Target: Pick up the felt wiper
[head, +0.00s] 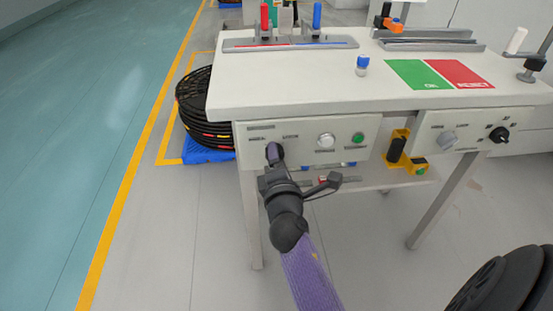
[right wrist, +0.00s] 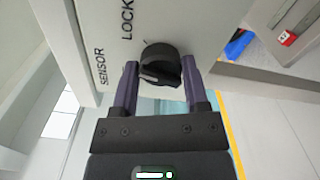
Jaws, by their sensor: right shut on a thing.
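No thing in view can be told for sure as the felt wiper. Several upright tools with red, green, pale and blue parts stand at a grey rack (head: 240,46) at the back left of the table, too small to tell apart. My right gripper (head: 273,155) is at the left of the table's front panel. In the right wrist view its purple fingers (right wrist: 160,82) are on either side of a black rotary knob (right wrist: 160,65), shut on it, beside the words SENSOR and LOCK. My left gripper is not in view.
The white table (head: 300,91) bears a small blue-and-white piece (head: 362,65), a green OK field (head: 418,74) and a red REJECT field (head: 460,73). A yellow-and-black device (head: 398,152) hangs under the front edge. A black cable coil (head: 195,105) lies at left. The floor at left is clear.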

